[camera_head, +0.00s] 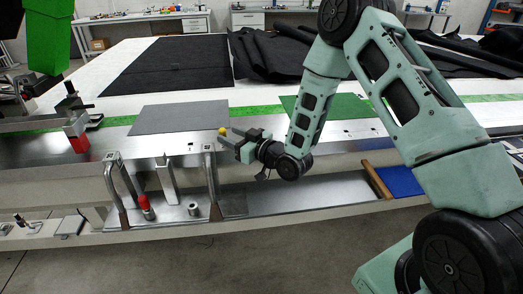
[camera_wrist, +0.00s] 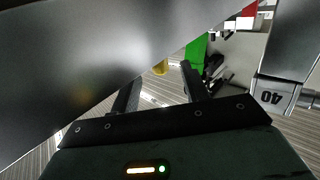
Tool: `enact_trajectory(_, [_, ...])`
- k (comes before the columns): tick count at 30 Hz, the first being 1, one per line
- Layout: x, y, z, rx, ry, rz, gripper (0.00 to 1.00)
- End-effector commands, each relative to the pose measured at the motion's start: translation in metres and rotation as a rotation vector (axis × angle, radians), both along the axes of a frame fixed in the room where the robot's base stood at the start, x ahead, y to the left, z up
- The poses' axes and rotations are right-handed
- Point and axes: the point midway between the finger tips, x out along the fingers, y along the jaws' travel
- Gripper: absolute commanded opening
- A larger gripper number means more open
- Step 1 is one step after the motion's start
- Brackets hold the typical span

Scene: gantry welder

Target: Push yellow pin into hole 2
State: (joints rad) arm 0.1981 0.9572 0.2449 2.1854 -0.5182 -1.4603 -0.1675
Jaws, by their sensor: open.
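The yellow pin (camera_head: 222,131) shows as a small yellow knob at the front edge of the metal table, just past my fingertips. It also shows in the wrist view (camera_wrist: 160,67), partly hidden by a grey metal surface. My gripper (camera_head: 231,140) is open, with its fingers pointing left towards the knob. In the wrist view the two fingers (camera_wrist: 157,86) stand apart with nothing between them. The pin's shaft is hidden, and I cannot tell how deep it sits. Small dark marks lie along the table edge, but I cannot read which is hole 2.
A metal tray (camera_head: 290,200) below the edge holds a red-topped piece (camera_head: 147,208) and a metal ring (camera_head: 193,209). Bent metal handles (camera_head: 210,180) rise left of my gripper. A grey sheet (camera_head: 180,117) and green sheet (camera_head: 335,106) lie on the table.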

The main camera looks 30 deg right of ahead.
Motion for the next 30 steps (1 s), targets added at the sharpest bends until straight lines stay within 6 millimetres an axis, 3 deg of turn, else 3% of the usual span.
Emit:
enact_trajectory(9, [-0.068,-0.036,-0.003,0.0,0.003,-0.003,0.46])
enact_trajectory(15, [-0.1,-0.052,-0.002,-0.001,0.002,-0.003,0.46])
enact_trajectory(26, [-0.117,-0.06,0.0,0.0,-0.001,0.0,0.46])
enact_trajectory(30, [-0.115,-0.05,0.001,-0.031,0.032,0.02,0.46])
